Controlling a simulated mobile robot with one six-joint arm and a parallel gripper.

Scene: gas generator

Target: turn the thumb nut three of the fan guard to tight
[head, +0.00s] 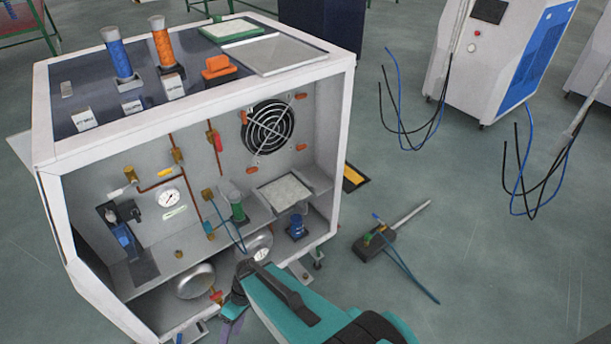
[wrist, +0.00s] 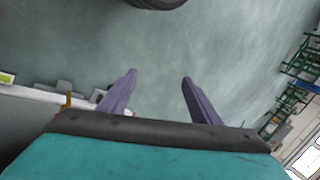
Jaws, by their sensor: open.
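The round fan guard (head: 268,126) is on the back wall inside the open white cabinet, in the upper right of the opening. Orange thumb nuts sit around it: one at upper right (head: 301,96), one at lower right (head: 302,147), one at lower left (head: 252,171) and one at upper left (head: 247,114). No label shows which is number three, and their tightness cannot be told. My gripper (wrist: 159,76) is open and empty, its purple fingers pointing at the floor. In the head view it is low in front of the cabinet, well below the guard and apart from it.
The cabinet's white frame (head: 345,130) edges the opening. Inside are a shelf with a green-based cylinder (head: 238,208), a blue part (head: 297,226), pipes, and a gauge (head: 168,198). A tool on a dark base (head: 374,246) stands on the floor at right. Open floor lies beyond it.

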